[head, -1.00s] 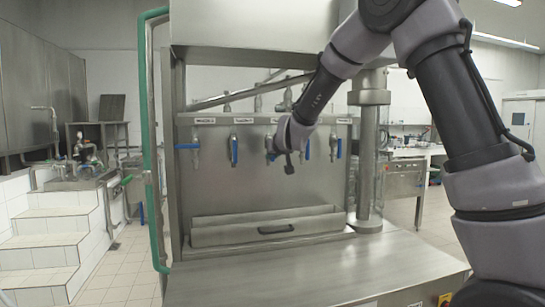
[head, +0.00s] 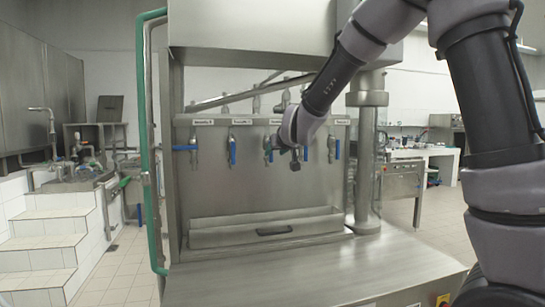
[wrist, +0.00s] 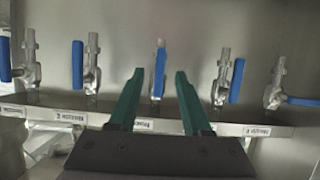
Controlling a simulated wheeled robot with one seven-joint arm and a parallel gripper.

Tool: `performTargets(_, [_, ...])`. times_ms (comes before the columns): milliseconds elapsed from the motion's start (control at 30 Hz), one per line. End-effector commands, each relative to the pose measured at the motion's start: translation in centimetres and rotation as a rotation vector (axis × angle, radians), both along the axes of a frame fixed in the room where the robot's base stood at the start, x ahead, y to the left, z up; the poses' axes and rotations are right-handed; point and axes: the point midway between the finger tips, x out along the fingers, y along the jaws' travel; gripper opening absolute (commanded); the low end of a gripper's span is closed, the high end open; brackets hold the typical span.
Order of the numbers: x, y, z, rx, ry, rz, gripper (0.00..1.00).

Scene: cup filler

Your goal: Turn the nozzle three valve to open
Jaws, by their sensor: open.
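Five valves with blue handles hang in a row on the filler's steel panel. The middle one, third from either end, is the nozzle three valve (head: 268,148); its blue handle (wrist: 159,72) is in line with the pipe, vertical in the picture. My gripper (wrist: 159,74) is open, its two green fingers on either side of that handle in the wrist view. How far the fingertips are from the handle in depth is not clear. In the head view my gripper (head: 288,157) is just right of this valve, fingertips small and dark.
The leftmost valve in the head view has its handle (head: 184,148) sideways; the others hang vertical. Neighbouring handles (wrist: 237,80) stand close on both sides. A steel tray (head: 300,232) lies below. The label text is too small to read.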

Motion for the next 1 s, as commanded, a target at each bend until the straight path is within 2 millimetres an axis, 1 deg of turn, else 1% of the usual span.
performTargets(33, [-1.0, -0.2, 0.5, 0.002, -0.001, 0.001, 0.49])
performTargets(100, [-1.9, -0.6, 0.9, 0.002, -0.001, 0.001, 0.49])
performTargets(233, [-3.2, -0.9, 1.4, 0.000, -0.001, 0.000, 0.49])
performTargets(400, [-3.7, -1.1, 1.5, -0.001, 0.001, 0.000, 0.49])
performTargets(633, [-3.7, -1.1, 1.5, 0.000, 0.001, 0.000, 0.49])
performTargets(700, [-3.8, -1.5, 1.8, 0.010, 0.007, -0.001, 0.49])
performTargets(767, [-4.2, -2.3, 2.3, 0.032, 0.021, 0.000, 0.49])
performTargets(867, [-5.8, -5.0, 3.6, 0.103, 0.073, 0.002, 0.49])
performTargets(967, [-8.9, -8.8, 4.9, 0.187, 0.158, -0.001, 0.49])
performTargets(1000, [-10.5, -10.4, 5.2, 0.216, 0.196, -0.008, 0.49])
